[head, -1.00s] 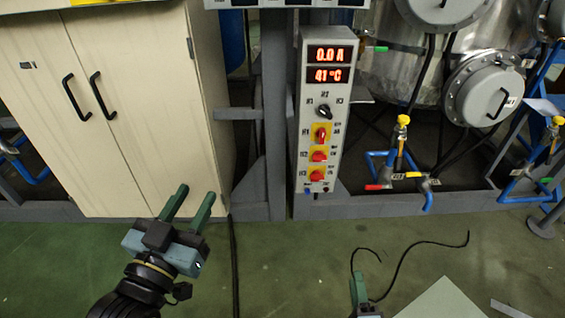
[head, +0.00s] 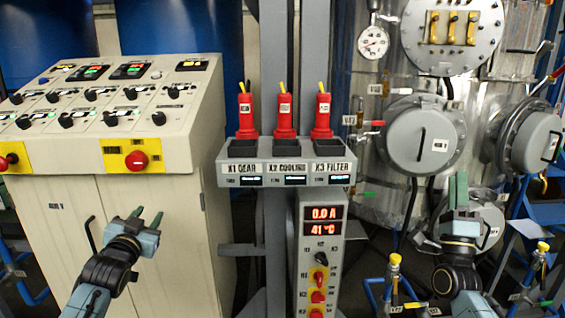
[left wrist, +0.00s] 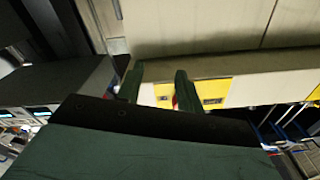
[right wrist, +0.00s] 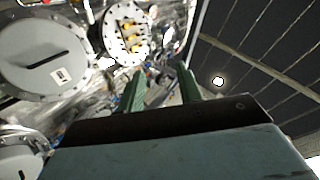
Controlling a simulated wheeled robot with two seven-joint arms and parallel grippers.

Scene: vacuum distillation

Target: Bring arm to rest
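My left gripper (head: 144,220) is raised in front of the beige cabinet doors, below the control desk. Its two green fingers also show in the left wrist view (left wrist: 158,88), apart with nothing between them. My right gripper (head: 457,190) is raised in front of the steel vessel at the right. In the right wrist view its green fingers (right wrist: 160,88) stand apart and hold nothing. Neither gripper appears to touch anything.
The beige control desk (head: 120,185) stands at the left. A grey post carries three red plugs (head: 284,115) and a switch box (head: 318,255) reading 0.0 A and 41 °C. The steel vessel (head: 365,85) has round hatches (head: 420,145) and yellow-handled valves (head: 394,262) below it.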

